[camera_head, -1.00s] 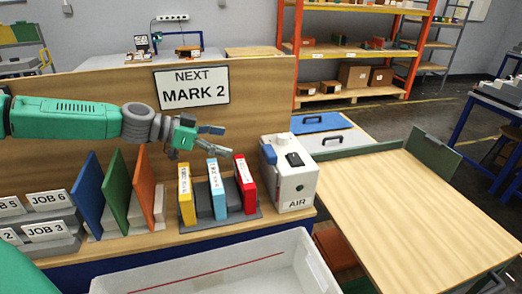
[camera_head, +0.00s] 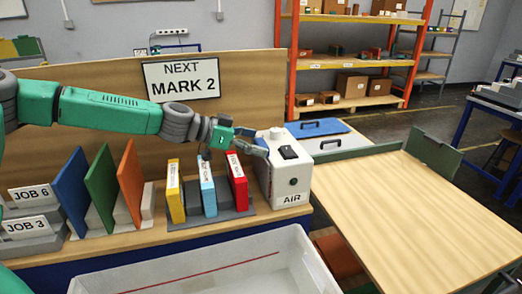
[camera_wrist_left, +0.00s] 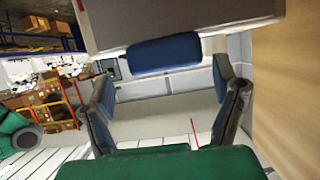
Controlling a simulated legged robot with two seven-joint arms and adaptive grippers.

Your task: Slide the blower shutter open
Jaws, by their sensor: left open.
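The white blower box labelled AIR (camera_head: 291,184) stands at the right end of the bench, with a black piece on top. My left gripper (camera_head: 255,142) is at the box's upper left side and covers the blue shutter tab there. In the left wrist view the blue tab (camera_wrist_left: 165,53) shows against the box's grey-white body (camera_wrist_left: 190,22). It lies ahead of and between the two spread fingers of my left gripper (camera_wrist_left: 163,82). The fingers are open, and I cannot tell whether they touch the tab. My right gripper is not in view.
Yellow, light-blue and red binders (camera_head: 237,180) stand just left of the box, below my left arm. Blue, green and orange panels (camera_head: 131,180) stand farther left. A white bin (camera_head: 200,272) is in front. The wooden table (camera_head: 420,215) at right is clear.

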